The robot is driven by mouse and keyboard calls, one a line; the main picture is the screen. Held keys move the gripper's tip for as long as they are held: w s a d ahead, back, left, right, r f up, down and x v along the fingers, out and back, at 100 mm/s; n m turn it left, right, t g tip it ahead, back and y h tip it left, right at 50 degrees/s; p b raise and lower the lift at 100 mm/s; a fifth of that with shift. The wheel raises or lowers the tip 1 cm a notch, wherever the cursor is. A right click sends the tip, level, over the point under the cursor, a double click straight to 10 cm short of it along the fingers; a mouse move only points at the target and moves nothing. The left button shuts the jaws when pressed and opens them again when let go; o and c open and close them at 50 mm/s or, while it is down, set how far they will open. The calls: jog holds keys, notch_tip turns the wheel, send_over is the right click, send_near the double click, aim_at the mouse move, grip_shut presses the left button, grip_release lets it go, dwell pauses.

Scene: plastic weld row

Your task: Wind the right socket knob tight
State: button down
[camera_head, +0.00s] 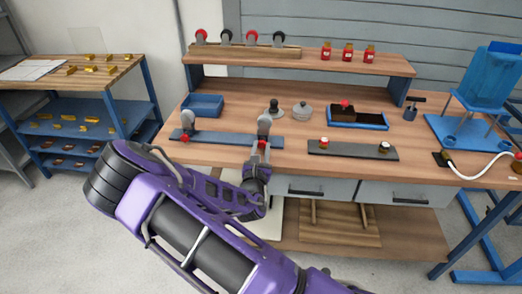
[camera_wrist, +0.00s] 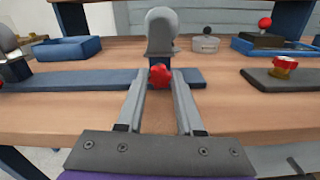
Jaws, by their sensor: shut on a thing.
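The right socket (camera_wrist: 161,32) is a grey rounded post on a dark blue bar (camera_wrist: 196,74) near the table's front edge. Its red knob (camera_wrist: 160,75) sits low on its front face. My gripper (camera_wrist: 159,80) is shut on this red knob, one finger on each side, in the wrist view. In the head view my gripper (camera_head: 262,146) reaches the right socket (camera_head: 264,124) from the front, and hides most of the knob. The left socket (camera_head: 188,121), with its own red knob (camera_head: 185,139), stands on the same bar to the left.
A blue bin (camera_head: 203,105), a grey lidded pot (camera_head: 302,111) and a blue tray (camera_head: 372,127) stand behind. A shelf (camera_head: 345,65) holds red jars. Bare wood lies between the bar and the plate.

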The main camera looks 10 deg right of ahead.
jog(key=m+b, duration=0.2)
jog(key=m, duration=0.4)
jog(key=shift+f+m, duration=0.1)
jog(key=shift+m, duration=0.2)
dwell(0.5)
jog(key=c, duration=0.5)
grip_release()
jog(key=shift+s, duration=0.1)
jog(key=shift+c, duration=0.2)
jog(key=n+p, duration=0.1)
jog(key=n, duration=0.3)
jog(key=shift+r+p, duration=0.2)
jog(key=shift+p, duration=0.2)
jog(key=n+p, duration=0.1)
jog(key=n, duration=0.3)
jog(key=shift+n, duration=0.3)
jog(key=v, duration=1.7)
jog(key=shift+n+p, duration=0.3)
jog(key=shift+p, duration=0.1)
